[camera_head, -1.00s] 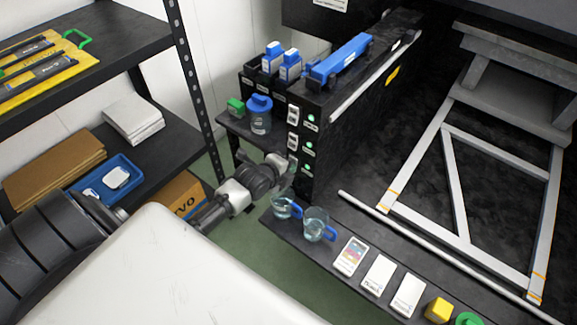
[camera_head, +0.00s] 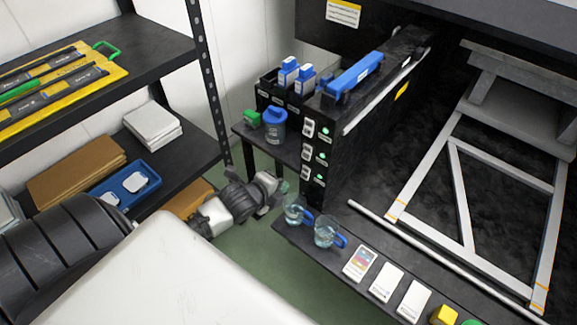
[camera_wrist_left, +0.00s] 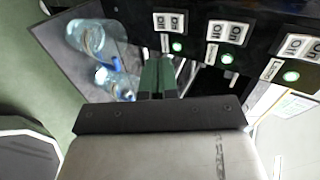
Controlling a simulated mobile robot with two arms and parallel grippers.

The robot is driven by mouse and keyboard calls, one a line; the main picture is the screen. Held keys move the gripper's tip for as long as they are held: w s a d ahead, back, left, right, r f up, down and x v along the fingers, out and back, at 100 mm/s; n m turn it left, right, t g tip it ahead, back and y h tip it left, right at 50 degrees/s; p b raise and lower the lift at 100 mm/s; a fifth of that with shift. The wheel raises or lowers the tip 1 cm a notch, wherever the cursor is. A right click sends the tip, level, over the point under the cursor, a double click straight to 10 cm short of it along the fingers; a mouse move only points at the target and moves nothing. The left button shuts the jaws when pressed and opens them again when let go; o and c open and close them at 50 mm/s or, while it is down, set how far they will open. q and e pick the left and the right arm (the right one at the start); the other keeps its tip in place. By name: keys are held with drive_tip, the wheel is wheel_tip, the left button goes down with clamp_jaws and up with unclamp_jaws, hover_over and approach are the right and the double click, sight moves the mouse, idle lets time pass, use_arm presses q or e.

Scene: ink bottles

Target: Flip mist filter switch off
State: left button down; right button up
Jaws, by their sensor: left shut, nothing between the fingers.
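A black panel (camera_head: 322,185) carries three white rocker switches, one above another: top (camera_head: 309,128), middle (camera_head: 307,151) and lowest (camera_head: 305,172). Each has a lit green lamp. Their labels are too small to read, so I cannot tell which is the mist filter switch. In the left wrist view the switches show in a row, left (camera_wrist_left: 168,22), middle (camera_wrist_left: 228,32) and right (camera_wrist_left: 298,47). My left gripper (camera_head: 282,187) is shut and empty, left of and slightly below the lowest switch, apart from it. Its dark green fingers (camera_wrist_left: 158,76) point towards the panel. My right gripper is not in view.
Two glass beakers (camera_head: 295,210) (camera_head: 327,232) with blue handles stand on a low black shelf (camera_head: 285,232) close to my gripper. A blue-lidded jar (camera_head: 275,125) stands on a side shelf. A rack (camera_head: 185,150) with boxes is at left. Green floor (camera_head: 250,262) lies between.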

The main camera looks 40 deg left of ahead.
use_arm(q)
drive_tip(key=v, duration=0.3)
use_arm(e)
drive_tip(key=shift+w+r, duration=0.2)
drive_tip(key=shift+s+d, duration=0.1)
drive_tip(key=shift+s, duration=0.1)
use_arm(q)
drive_tip(key=a+b, duration=0.1)
drive_tip(key=b, duration=0.3)
drive_tip(key=shift+s, duration=0.15)
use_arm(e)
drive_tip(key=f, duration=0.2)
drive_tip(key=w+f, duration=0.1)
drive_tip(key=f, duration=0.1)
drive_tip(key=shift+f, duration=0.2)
use_arm(q)
drive_tip(key=shift+f, duration=0.1)
